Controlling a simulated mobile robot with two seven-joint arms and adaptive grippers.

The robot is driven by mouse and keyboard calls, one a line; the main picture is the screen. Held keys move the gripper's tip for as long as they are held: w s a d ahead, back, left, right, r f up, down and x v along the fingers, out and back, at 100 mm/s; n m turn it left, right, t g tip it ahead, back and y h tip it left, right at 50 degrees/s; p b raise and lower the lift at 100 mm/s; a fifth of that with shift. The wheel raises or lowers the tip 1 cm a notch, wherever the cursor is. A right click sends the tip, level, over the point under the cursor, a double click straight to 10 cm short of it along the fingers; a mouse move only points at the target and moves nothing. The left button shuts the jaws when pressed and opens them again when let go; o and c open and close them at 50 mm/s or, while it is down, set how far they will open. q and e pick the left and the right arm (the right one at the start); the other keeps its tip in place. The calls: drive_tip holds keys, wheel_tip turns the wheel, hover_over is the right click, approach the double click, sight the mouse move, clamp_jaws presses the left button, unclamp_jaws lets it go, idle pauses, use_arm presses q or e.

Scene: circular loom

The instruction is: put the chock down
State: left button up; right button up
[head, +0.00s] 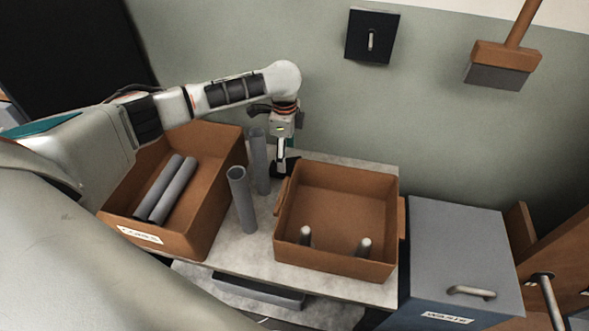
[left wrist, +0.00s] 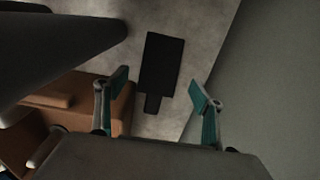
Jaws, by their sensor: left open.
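The chock looks to be the flat black block with a narrower tab that lies on the pale table top in the left wrist view (left wrist: 161,62). In the head view a dark piece, likely the same chock (head: 279,169), shows at the foot of my left gripper (head: 285,152). My left gripper points down behind the brown box. In the left wrist view its two teal fingertips (left wrist: 158,87) are wide apart, one on each side of the chock, with gaps between. Nothing shows held in them. My right gripper is not in view.
Two grey tubes stand close by, the nearer one (head: 241,200) and the farther one (head: 259,160). A brown box (head: 340,265) with two pale-tipped pegs is at right. A left crate (head: 186,245) holds two lying tubes. A grey waste bin (head: 455,240) stands far right.

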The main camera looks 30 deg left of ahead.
sight(287, 165)
use_arm(q)
wheel_tip(287, 165, down, 4)
drive_tip(key=shift+f+b, duration=0.15)
drive_tip(key=shift+b, duration=0.5)
drive_tip(key=shift+r, duration=0.2)
drive_tip(key=shift+c, duration=0.4)
drive_tip(key=c, duration=1.5)
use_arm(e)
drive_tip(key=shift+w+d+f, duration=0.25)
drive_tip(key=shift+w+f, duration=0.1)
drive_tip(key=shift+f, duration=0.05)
use_arm(q)
drive_tip(key=shift+r, duration=0.1)
drive_tip(key=shift+c, duration=0.2)
